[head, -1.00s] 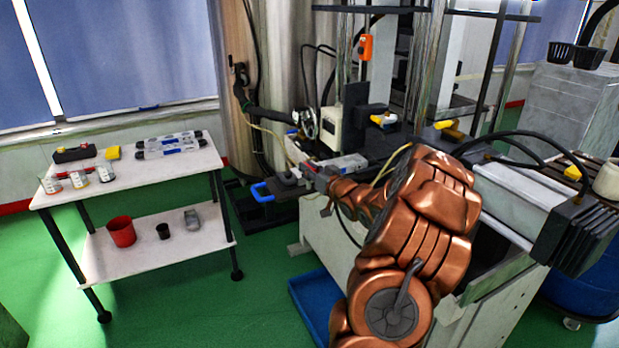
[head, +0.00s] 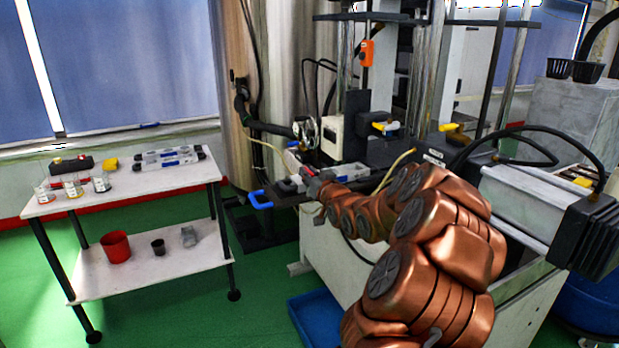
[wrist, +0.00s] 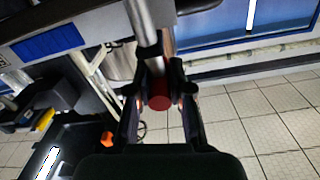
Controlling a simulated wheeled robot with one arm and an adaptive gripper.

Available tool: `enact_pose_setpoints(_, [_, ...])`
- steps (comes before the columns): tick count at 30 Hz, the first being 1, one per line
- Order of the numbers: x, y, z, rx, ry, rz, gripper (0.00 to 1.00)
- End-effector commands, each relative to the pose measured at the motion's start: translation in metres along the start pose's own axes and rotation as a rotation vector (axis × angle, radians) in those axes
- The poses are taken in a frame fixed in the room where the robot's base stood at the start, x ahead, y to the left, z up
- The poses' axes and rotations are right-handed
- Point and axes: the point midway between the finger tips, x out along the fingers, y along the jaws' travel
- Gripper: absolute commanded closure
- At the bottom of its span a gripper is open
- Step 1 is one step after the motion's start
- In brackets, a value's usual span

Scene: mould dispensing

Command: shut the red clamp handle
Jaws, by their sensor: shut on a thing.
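The red clamp handle (wrist: 158,102) shows in the wrist view as a round red end between my two fingertips, below a metal rod. My gripper (wrist: 159,92) is shut on it, with one dark finger on each side. In the head view my gripper (head: 313,182) is small, at the left end of the grey mould platform. The handle is too small there, and too much covered by my gripper, to make out clearly. The angle of the handle against its clamp cannot be told.
A blue-handled part (head: 260,200) stands out left of the platform, close to my gripper. The press frame and a white box (head: 333,135) rise behind. A white two-tier trolley (head: 140,190) with beakers stands left. A blue tray (head: 322,322) lies on the floor below.

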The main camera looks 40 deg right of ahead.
Motion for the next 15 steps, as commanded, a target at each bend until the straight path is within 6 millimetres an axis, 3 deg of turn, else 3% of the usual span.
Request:
enact_pose_setpoints(3, [-0.0001, 0.0000, -0.0027, 0.000, 0.005, 0.000, 1.00])
enact_pose_setpoints(4, [-0.0001, 0.0000, -0.0027, 0.000, 0.005, 0.000, 0.79])
enact_pose_setpoints(10, [-0.0001, 0.0002, -0.0012, 0.000, 0.002, 0.000, 0.58])
enact_pose_setpoints(15, [-0.0001, 0.0003, -0.0003, 0.000, 0.000, 0.000, 0.56])
